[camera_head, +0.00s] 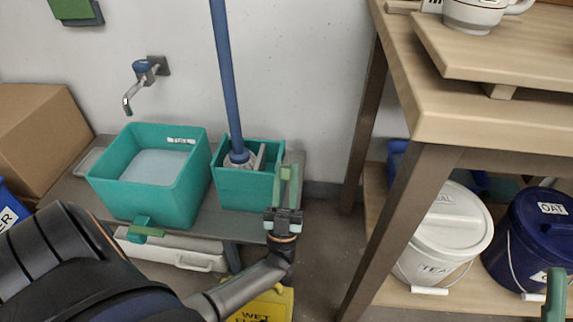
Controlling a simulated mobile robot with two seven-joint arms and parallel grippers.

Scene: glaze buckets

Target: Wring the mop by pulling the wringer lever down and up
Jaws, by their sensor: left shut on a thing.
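The mop's blue pole (224,75) stands upright, leaning slightly, with its pale head (240,160) down in the right teal bucket (245,190). A grey wringer part (259,158) shows beside the mop head inside this bucket. My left gripper (289,178), with green fingers, is at the bucket's right edge. It is shut on the wringer lever, which the fingers mostly hide. My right gripper (555,295) shows only as a green finger at the lower right edge, far from the mop; its opening cannot be told.
A larger teal tub (130,185) of pale liquid stands left on the grey bench (215,225), below a wall tap (145,80). A wooden table (460,110) is at right, with a white bucket (450,225) and blue bucket (530,230) beneath. A yellow sign (265,305) stands below.

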